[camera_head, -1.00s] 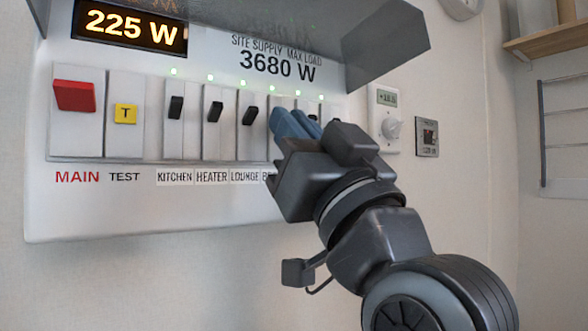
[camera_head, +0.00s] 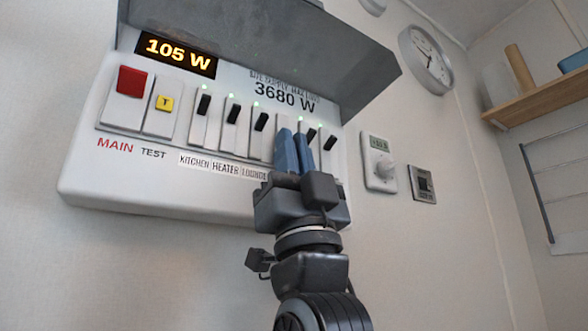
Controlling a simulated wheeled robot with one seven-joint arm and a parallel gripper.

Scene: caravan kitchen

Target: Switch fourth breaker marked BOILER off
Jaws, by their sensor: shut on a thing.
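The white breaker panel (camera_head: 80,185) hangs on the wall, with labels MAIN, TEST, KITCHEN, HEATER and LOUNGE readable. My gripper (camera_head: 294,138) is at the fourth breaker (camera_head: 282,122), right of LOUNGE. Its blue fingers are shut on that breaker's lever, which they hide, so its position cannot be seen. The label below is hidden behind my gripper. Green lights show above the KITCHEN, HEATER and LOUNGE breakers and the two rightmost ones; I see no lit one above the fourth. The load display (camera_head: 176,54) reads 105 W.
The LOUNGE lever (camera_head: 261,122) and the fifth breaker's lever (camera_head: 309,136) are close on either side of my fingers. A grey hood (camera_head: 270,45) overhangs the panel. A thermostat (camera_head: 379,163) and a small wall plate (camera_head: 422,184) are to the right.

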